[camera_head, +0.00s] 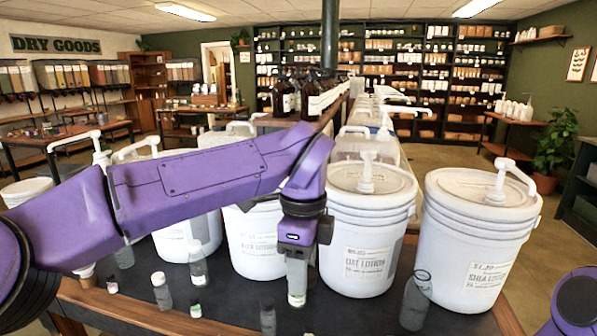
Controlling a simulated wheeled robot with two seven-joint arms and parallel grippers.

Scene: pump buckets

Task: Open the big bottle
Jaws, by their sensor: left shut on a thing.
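My left arm reaches in from the left, and its gripper (298,262) points down at the front of the table. It is shut on the top of a pale, narrow container (297,288) with a green patch near its base; the fingers hide its upper part, so I cannot tell cap from neck. A large dark grey translucent bottle (415,302) stands apart to the right, in front of the buckets. A clear bottle with a white cap (197,263) stands to the left. My right gripper is out of the picture; only a purple part of that arm shows.
White pump buckets (364,234) (477,242) stand close behind the gripper. Small bottles (162,291) (268,318) and small capped pieces (196,311) stand along the front of the dark tabletop (345,316). Some bare surface lies between the held container and the grey bottle.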

